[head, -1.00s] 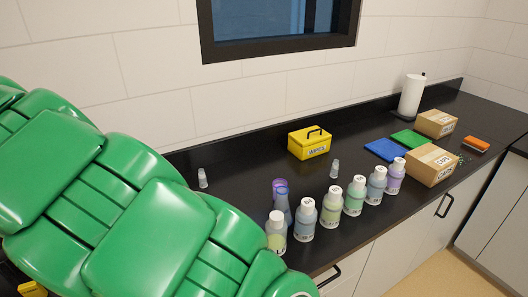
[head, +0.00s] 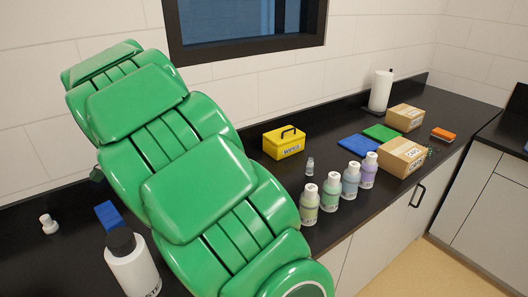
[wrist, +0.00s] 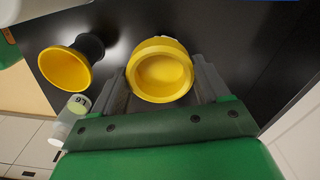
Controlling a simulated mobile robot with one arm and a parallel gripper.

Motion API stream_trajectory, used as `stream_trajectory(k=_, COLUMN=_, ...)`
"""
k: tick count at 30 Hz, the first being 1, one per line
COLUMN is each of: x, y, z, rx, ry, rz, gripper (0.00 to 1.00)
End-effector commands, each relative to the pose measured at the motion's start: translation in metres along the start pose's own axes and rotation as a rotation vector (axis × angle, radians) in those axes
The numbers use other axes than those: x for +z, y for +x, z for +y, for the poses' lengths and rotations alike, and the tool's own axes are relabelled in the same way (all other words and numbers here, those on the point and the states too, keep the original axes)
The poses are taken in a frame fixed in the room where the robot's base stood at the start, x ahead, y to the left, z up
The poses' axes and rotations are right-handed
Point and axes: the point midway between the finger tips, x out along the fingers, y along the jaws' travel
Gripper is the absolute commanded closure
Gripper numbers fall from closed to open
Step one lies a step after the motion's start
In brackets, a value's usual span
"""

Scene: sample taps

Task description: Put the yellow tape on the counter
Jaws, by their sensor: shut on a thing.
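In the wrist view my gripper (wrist: 165,85) is shut on the yellow tape (wrist: 162,72), a round yellow ring with a recessed middle. The tape sits between the two grey fingers. Behind it is the dark counter (wrist: 250,45); I cannot tell the gap between them. In the head view the black counter (head: 335,135) runs along the wall. My green arm crosses it, and the gripper and tape are hidden there.
A yellow flared piece on a black body (wrist: 66,68) and a small clear bottle (wrist: 70,120) are left of the gripper. A white black-capped bottle (head: 132,268), blue block (head: 108,214), yellow box (head: 284,143), several sample bottles (head: 331,196) and cardboard boxes (head: 402,158) occupy the counter.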

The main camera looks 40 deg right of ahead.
Motion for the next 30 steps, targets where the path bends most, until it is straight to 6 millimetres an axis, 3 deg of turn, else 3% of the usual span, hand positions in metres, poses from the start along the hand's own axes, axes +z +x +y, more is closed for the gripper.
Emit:
stream_trajectory(k=3, x=-0.036, y=0.0, z=0.012, rx=-0.001, ry=0.095, rz=0.0, gripper=0.6)
stream_trajectory(k=18, x=-0.165, y=-0.001, z=0.08, rx=-0.002, ry=0.473, rz=0.0, gripper=0.6)
stream_trajectory(k=24, x=-0.204, y=0.0, z=0.111, rx=-0.002, ry=0.608, rz=-0.002, gripper=0.6)
stream_trajectory(k=30, x=-0.226, y=0.0, z=0.131, rx=-0.002, ry=0.688, rz=-0.002, gripper=0.6)
